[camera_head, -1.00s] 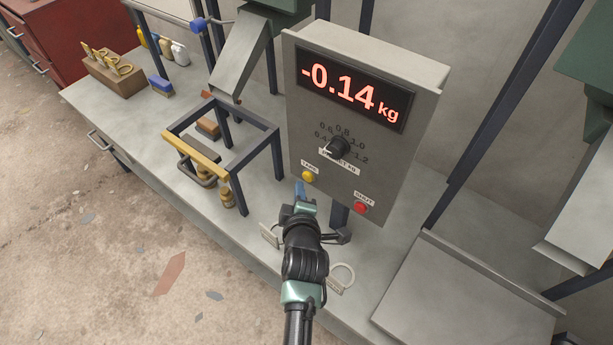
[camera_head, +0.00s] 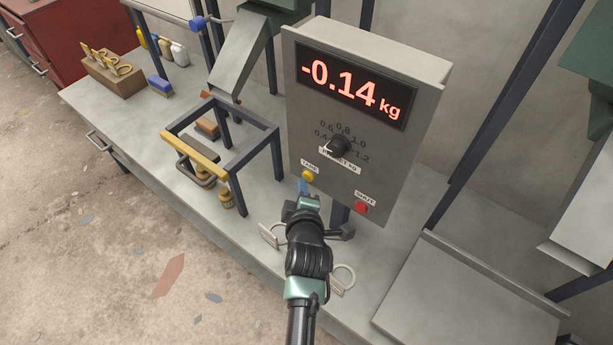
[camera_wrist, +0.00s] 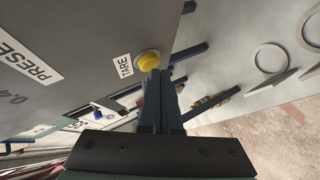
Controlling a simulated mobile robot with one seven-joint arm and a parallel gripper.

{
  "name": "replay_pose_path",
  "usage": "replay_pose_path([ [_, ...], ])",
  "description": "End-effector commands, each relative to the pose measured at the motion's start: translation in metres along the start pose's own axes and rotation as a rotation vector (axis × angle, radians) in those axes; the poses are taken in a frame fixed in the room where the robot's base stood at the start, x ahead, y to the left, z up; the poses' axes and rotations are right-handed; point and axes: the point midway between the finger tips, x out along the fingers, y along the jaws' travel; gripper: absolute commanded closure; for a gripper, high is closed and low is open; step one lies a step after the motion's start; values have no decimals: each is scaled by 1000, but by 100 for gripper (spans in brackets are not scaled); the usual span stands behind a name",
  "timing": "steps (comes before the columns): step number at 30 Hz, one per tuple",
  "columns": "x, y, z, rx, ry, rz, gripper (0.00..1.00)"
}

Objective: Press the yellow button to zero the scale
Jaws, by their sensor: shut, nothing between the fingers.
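The yellow button (camera_head: 308,175) sits on the lower left of the grey scale box (camera_head: 365,180), under a TARE label. The red display (camera_head: 352,88) reads -0.14 kg. My gripper (camera_head: 304,187) is shut and empty, with its blue fingertips just below the yellow button in the head view. In the wrist view the yellow button (camera_wrist: 148,61) shows right at the tips of my shut fingers (camera_wrist: 158,75), which cover its lower edge. I cannot tell whether the tips touch it.
A red button (camera_head: 361,208) is to the right on the same panel, and a black knob (camera_head: 338,147) is above. A dark frame with a yellow bar (camera_head: 194,153) stands left on the bench. White rings (camera_head: 343,276) lie beside my arm.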

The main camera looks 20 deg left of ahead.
Motion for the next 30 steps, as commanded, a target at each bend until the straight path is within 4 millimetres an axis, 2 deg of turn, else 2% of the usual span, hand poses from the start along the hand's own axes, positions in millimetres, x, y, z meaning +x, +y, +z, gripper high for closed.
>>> replay_pose_path([
  [30, 4, 4, 3, 0, 0, 1, 100],
])
